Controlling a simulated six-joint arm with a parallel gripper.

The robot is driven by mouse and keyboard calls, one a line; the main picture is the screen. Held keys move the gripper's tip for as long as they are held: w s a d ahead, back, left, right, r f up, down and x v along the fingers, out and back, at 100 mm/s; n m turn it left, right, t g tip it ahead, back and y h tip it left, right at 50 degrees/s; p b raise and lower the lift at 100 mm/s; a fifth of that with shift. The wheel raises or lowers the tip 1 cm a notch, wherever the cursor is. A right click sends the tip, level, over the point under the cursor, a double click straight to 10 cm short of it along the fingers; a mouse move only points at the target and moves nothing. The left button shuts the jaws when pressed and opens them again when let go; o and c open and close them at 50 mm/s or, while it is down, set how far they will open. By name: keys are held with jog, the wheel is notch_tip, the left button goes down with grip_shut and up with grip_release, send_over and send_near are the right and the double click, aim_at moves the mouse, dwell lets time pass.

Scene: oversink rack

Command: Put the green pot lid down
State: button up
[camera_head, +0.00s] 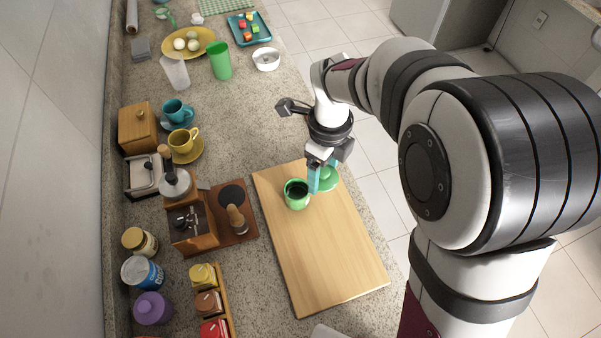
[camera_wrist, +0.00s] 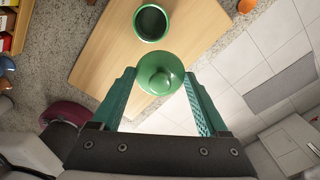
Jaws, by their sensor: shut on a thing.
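In the head view, the lid (camera_head: 328,180) shows partly behind the teal fingers of my gripper (camera_head: 320,178), near the far right corner of the wooden board (camera_head: 325,250). The open green pot (camera_head: 297,194) stands on the board just left of the gripper, dark inside. It also shows in the wrist view (camera_wrist: 151,22), beyond the lid and apart from it in the picture. The lid's exact height above the board is hard to tell.
Left of the board stand a coffee grinder (camera_head: 193,222) and a tamper (camera_head: 236,217) on a brown base. A spice rack (camera_head: 223,300) lies nearer. The near part of the board is clear. The counter's edge runs along the right, with floor tiles beyond.

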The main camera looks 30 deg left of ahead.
jog(key=d+r, duration=0.3)
jog(key=d, duration=0.3)
jog(key=s+d+f, duration=0.4)
jog(key=s+d, duration=0.3)
jog(key=d, duration=0.2)
send_over(319, 242)
jog(key=f, duration=0.6)
jog(key=shift+d+f, duration=0.2)
jog(key=shift+d, duration=0.15)
jog(key=shift+a+f, duration=0.2)
jog(key=shift+f, duration=0.9)
jog(key=shift+a+f, duration=0.15)
jog(key=shift+f, duration=0.95)
jog(key=shift+f, duration=0.1)
jog(key=o, duration=1.2)
jog(key=shift+o, duration=0.2)
